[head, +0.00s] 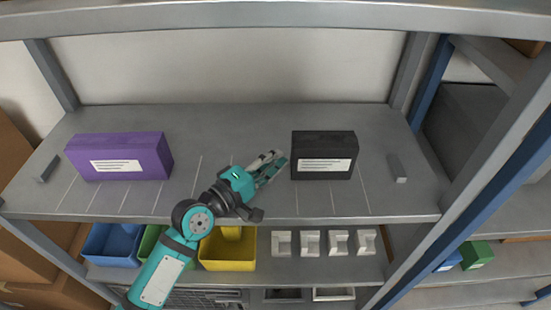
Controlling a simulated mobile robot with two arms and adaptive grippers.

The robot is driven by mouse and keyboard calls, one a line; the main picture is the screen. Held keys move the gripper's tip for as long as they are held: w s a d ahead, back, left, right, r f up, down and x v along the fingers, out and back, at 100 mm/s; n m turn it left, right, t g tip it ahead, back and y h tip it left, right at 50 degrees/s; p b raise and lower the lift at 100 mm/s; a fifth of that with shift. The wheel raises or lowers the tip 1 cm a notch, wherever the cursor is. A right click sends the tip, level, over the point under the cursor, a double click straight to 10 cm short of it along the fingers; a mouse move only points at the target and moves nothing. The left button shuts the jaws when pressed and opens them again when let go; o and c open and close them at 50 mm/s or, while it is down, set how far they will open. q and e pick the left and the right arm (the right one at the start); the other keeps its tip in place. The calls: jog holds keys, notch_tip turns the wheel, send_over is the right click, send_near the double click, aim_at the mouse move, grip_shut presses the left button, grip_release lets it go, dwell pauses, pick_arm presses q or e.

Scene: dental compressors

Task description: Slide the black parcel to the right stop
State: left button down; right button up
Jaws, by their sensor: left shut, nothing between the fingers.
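The black parcel (324,143) stands upright on the grey shelf, right of the middle, with a white label on its front. The right stop (398,168) is a small grey block near the shelf's right end, with a gap of bare shelf between it and the parcel. My left gripper (280,160) is shut and empty, just left of the black parcel. Its fingertips are close to the parcel's left side; I cannot tell whether they touch. My right gripper is not in view.
A purple parcel (119,156) stands on the left of the shelf (225,120), near a left stop (45,168). Thin pale lines mark the shelf. Uprights stand at both ends. Blue, green and yellow bins (228,267) and small white holders (310,243) sit on the level below.

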aim_at(320, 160)
pick_arm(q)
jog(key=shift+s+d, duration=0.1)
jog(key=shift+d+r+p, duration=0.15)
jog(key=shift+d+p, duration=0.2)
jog(key=d+p, duration=0.3)
jog(key=d, duration=0.6)
jog(key=shift+d, duration=0.4)
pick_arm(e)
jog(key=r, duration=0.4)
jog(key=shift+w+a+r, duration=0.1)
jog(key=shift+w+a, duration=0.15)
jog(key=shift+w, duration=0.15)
pick_arm(q)
jog(key=shift+a, duration=0.2)
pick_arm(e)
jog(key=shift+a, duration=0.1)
